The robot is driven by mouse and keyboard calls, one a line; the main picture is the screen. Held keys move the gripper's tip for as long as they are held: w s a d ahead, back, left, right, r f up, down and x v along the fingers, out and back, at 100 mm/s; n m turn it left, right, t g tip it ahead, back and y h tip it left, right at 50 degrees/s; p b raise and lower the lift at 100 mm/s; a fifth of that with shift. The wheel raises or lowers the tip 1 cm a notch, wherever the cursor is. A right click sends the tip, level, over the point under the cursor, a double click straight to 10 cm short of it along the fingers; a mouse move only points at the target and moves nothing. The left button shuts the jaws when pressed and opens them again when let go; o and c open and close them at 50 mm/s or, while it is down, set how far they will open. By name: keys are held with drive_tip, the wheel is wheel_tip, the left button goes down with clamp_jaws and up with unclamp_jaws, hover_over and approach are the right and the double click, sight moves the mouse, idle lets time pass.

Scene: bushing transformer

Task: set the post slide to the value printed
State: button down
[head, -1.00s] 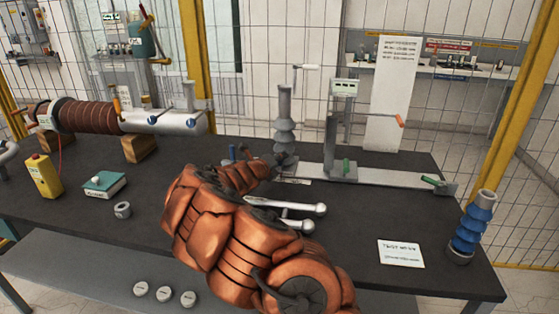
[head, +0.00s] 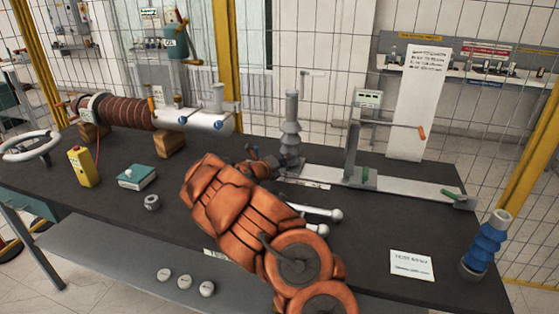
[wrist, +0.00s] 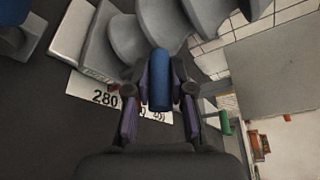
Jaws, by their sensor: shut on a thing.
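My gripper (wrist: 158,88) is shut on a blue handle (wrist: 159,70), close to the grey ribbed bushing. In the head view my gripper (head: 262,167) is at the left end of the rail, and the blue handle cannot be made out. The grey bushing (head: 291,128) stands upright at that end. A card (head: 412,264) has print too small to read.
A blue ribbed bushing (head: 484,246) stands at the table's right corner. A yellow box (head: 83,167), a teal block (head: 137,177) and a metal ring (head: 152,202) lie on the left. A brown-wound bushing (head: 122,113) rests on wooden blocks behind. A tall white sheet (head: 418,105) stands behind the rail.

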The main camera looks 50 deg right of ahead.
drive_tip(key=shift+s+d, duration=0.1)
drive_tip(key=c, duration=1)
unclamp_jaws()
drive_tip(key=shift+d, duration=0.1)
drive_tip(key=shift+a, duration=0.2)
drive_tip(key=shift+a, duration=0.25)
drive_tip(key=v, duration=1.1)
drive_tip(key=shift+a+r, duration=0.15)
